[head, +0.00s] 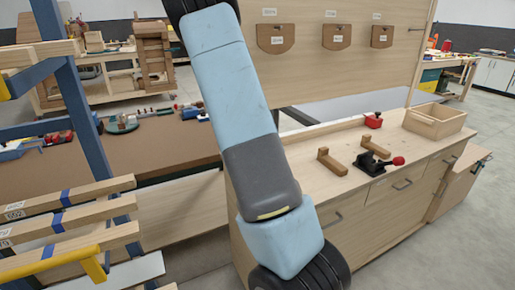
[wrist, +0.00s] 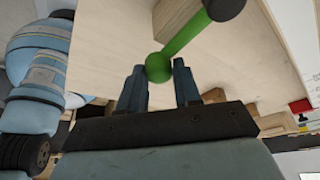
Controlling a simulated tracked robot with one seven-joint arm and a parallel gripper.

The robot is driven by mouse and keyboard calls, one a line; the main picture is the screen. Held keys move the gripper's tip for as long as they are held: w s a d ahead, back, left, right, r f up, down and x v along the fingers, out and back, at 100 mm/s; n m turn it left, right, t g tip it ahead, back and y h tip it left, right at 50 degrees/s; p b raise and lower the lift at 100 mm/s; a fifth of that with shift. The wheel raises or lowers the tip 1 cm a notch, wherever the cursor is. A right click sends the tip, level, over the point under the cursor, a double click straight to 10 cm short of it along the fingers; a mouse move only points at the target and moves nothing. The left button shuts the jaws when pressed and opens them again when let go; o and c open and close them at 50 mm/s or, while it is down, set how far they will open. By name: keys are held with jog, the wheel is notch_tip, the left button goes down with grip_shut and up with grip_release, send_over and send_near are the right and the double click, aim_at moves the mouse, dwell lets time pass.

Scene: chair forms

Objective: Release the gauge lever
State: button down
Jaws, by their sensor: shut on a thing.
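The gauge lever is a green bar with a round green knob (wrist: 158,67) at its near end, seen in the wrist view. The bar runs up and right to a dark round end (wrist: 224,8). My gripper (wrist: 158,78) has its two dark fingers on either side of the knob and is shut on it. The head view shows my arm, but neither my gripper nor the green lever can be made out there.
In the head view, a wooden bench (head: 335,205) carries a black clamp with a red knob (head: 378,162), wooden blocks (head: 332,161) and an open wooden box (head: 434,120). A blue rack with wooden bars (head: 75,215) stands at left. Clear floor lies at right.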

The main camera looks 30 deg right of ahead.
jog(key=shift+w+a+f, duration=0.15)
jog(key=shift+a, duration=0.25)
jog(key=c, duration=0.8)
grip_release()
jog(key=shift+d, duration=0.1)
jog(key=shift+w+r, duration=0.1)
jog(key=shift+r, duration=0.15)
jog(key=v, duration=1.3)
jog(key=shift+w+r, duration=0.1)
